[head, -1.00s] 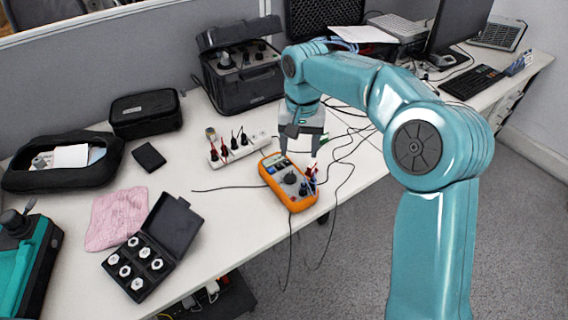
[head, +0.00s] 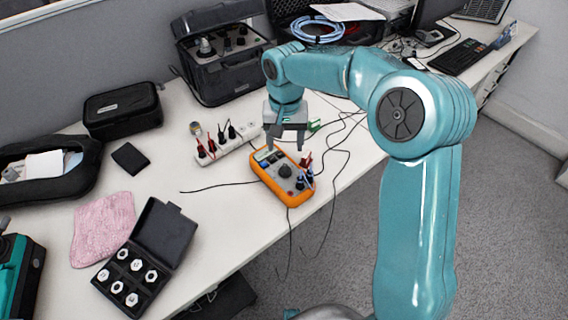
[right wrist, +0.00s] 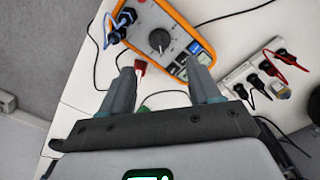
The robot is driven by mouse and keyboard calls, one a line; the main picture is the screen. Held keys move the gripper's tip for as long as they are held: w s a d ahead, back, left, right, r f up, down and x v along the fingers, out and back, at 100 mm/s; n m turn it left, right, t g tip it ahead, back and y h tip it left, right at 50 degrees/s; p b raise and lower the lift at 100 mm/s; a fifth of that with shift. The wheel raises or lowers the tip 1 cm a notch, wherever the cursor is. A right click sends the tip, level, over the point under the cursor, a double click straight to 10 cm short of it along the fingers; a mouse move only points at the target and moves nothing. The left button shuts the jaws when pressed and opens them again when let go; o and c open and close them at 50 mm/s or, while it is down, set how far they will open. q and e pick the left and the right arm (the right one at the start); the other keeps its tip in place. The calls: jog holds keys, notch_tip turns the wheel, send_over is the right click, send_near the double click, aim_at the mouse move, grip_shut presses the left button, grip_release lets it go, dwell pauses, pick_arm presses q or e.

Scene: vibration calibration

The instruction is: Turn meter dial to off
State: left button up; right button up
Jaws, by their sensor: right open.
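The orange multimeter (head: 272,184) lies on the white table near its front edge, with its screen end away from me. Its dark round dial (head: 285,171) is at the middle of its face, and leads are plugged in at its right end. In the right wrist view the dial (right wrist: 159,39) shows clearly with a light pointer mark; the setting cannot be read. My right gripper (head: 286,147) is open and empty above the meter's far end. In the right wrist view its two fingers (right wrist: 163,84) point toward the meter, apart from the dial. My left gripper is not in view.
A white power strip (head: 228,142) with plugs stands left of the meter. Black cables lie around the meter and hang over the table edge. A case of hex pieces (head: 165,228), pink cloth (head: 103,228) and black bags are further left.

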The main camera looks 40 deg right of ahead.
aim_at(285, 166)
notch_tip(285, 166, down, 8)
jog(key=shift+s+f+b, duration=0.1)
jog(key=shift+f+b, duration=0.15)
jog(key=shift+b, duration=0.05)
jog(key=shift+f, duration=0.15)
jog(key=c, duration=1)
